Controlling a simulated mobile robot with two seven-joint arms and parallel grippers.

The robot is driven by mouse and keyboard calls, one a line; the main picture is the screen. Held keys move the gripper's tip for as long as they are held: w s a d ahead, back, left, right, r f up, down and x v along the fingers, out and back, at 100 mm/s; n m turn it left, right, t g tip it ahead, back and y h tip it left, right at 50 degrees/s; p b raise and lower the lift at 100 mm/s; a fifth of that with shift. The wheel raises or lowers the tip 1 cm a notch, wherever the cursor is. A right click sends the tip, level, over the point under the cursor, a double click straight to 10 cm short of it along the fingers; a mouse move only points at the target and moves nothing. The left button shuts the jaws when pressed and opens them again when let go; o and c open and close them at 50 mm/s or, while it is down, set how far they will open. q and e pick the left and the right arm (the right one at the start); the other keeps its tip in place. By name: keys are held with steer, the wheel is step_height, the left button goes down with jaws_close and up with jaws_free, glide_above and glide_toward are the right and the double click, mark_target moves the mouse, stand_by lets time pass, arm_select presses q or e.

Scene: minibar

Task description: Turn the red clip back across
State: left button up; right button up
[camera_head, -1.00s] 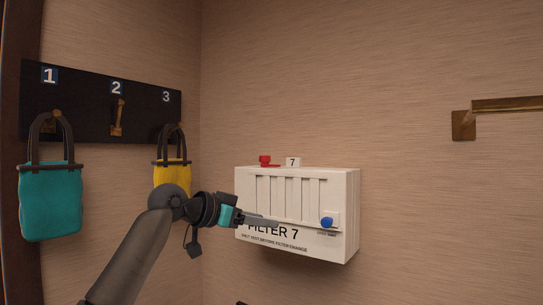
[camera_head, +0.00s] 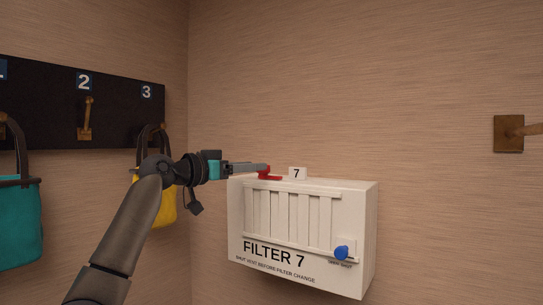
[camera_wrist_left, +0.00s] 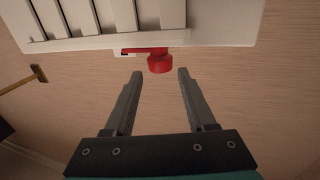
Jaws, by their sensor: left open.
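The red clip (camera_head: 267,174) sits on the top edge of the white filter box (camera_head: 237,215), left of the number 7 tag (camera_head: 298,173). My left gripper (camera_head: 262,168) is at the clip's height and hides part of it in the head view. In the left wrist view the red clip (camera_wrist_left: 160,62) shows a round knob and a flat arm along the box edge. The open fingers (camera_wrist_left: 158,75) point toward the knob, which lies between their lines just past the tips. I see no contact. My right gripper is not in view.
A blue knob (camera_head: 342,252) is on the box's lower right front. A yellow bag (camera_head: 155,205) hangs at hook 3 behind my left arm, and a teal bag (camera_head: 20,225) hangs at the left. A brass wall fitting (camera_head: 508,133) is at the right.

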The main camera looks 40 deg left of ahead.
mark_target(269, 172)
arm_select(q)
steer(key=w, duration=0.2)
steer(key=w+p, duration=0.1)
steer(key=w, duration=0.1)
steer(key=w+p, duration=0.1)
steer(key=w, duration=0.1)
steer(key=shift+d+r, duration=0.1)
steer(key=shift+d, duration=0.3)
steer(key=shift+w+p, duration=0.5)
steer(key=shift+w+d, duration=0.1)
steer(key=shift+w, duration=0.05)
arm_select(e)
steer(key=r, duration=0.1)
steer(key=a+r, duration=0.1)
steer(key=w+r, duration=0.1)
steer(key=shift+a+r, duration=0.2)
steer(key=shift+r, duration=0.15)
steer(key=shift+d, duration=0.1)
arm_select(q)
jaws_close()
